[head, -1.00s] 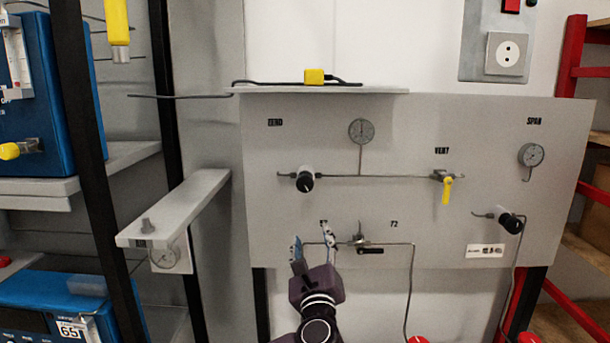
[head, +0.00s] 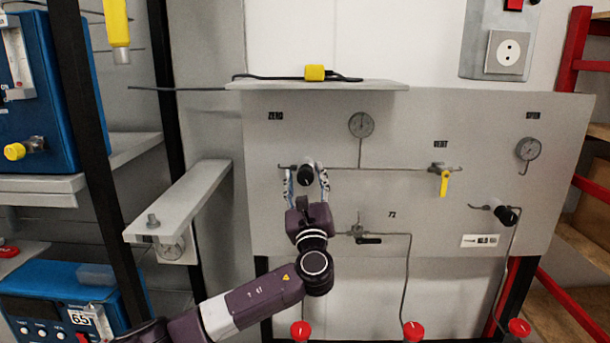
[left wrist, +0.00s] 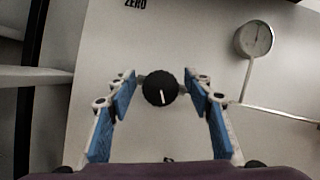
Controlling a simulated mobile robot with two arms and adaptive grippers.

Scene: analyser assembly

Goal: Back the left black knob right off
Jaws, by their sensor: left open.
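The left black knob (head: 306,175) sits on the grey panel below the ZERO label, at the left end of a thin pipe. In the left wrist view the knob (left wrist: 162,88) faces me with a white mark pointing down. My left gripper (head: 306,180) is open, with its fingers on either side of the knob. In the left wrist view the blue finger pads (left wrist: 168,100) stand apart from the knob, with a gap on both sides. The right black knob (head: 508,215) is at the panel's right side. My right gripper is not in view.
A round gauge (head: 361,124) and a yellow-handled valve (head: 443,181) are on the panel (head: 420,120). A lower valve with a black handle (head: 368,240) is below. A grey shelf bracket (head: 185,198) juts out at left. Red caps (head: 413,331) stand at the bottom.

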